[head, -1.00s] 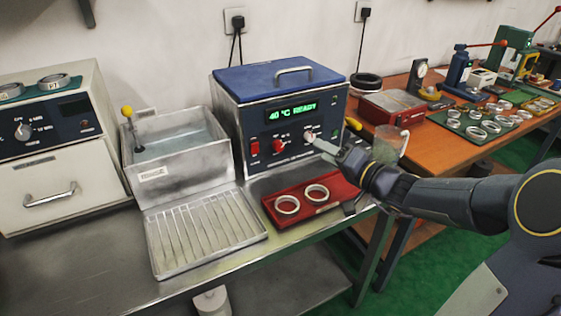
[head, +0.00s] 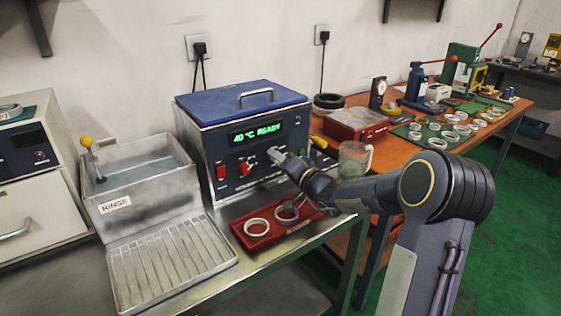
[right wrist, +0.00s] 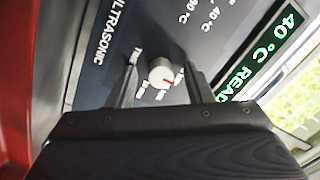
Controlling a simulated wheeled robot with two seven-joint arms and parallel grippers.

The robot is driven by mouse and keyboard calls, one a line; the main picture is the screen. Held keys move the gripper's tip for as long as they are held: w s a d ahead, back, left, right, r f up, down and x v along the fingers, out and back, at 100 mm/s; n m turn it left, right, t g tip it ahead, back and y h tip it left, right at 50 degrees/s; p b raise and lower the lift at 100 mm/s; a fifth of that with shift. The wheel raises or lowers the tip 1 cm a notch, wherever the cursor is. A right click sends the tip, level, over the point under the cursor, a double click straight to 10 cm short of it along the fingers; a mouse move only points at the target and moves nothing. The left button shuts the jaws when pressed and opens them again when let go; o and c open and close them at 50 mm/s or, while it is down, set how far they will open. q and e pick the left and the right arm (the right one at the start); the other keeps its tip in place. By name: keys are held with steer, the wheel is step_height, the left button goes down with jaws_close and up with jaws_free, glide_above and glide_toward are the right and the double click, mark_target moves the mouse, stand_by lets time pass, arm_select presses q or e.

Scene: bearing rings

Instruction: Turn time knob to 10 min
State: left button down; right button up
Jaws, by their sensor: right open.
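The ultrasonic cleaner (head: 225,145) is a dark blue box with a blue lid; its green display (head: 255,132) reads 40 °C READY. The time knob (right wrist: 162,73) is a round pale knob with a red pointer mark, in the middle of the right wrist view. The pointer aims to the lower right there; the small scale labels are too blurred to read. My right gripper (right wrist: 161,68) is open, one finger on each side of the knob, with gaps showing. In the head view my right gripper (head: 281,160) is at the panel and hides the knob. My left gripper is out of view.
Below lies a red tray (head: 270,236) with rings. A rinse basin (head: 115,205) stands left; a glass beaker (head: 355,160) and red box (head: 355,124) are right.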

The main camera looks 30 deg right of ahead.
steer(key=shift+c, duration=0.5)
steer(key=c, duration=0.9)
steer(key=shift+f+m+b, duration=0.2)
steer(key=shift+m+b, duration=0.4)
steer(key=shift+b, duration=0.3)
steer(key=m+b, duration=0.9)
steer(key=m, duration=0.1)
steer(key=shift+a+m+t+h+b, duration=0.1)
steer(key=shift+m+t+h+b, duration=0.2)
steer(key=shift+m+b, duration=0.1)
steer(key=m+b, duration=0.1)
steer(key=m, duration=0.1)
steer(key=shift+m, duration=0.4)
steer(key=m+b, duration=0.1)
steer(key=m, duration=0.1)
steer(key=shift+r+m, duration=0.1)
steer(key=shift+m, duration=0.3)
steer(key=shift+m+h+b, duration=0.3)
steer(key=shift+m+b, duration=0.1)
steer(key=shift+m, duration=1.2)
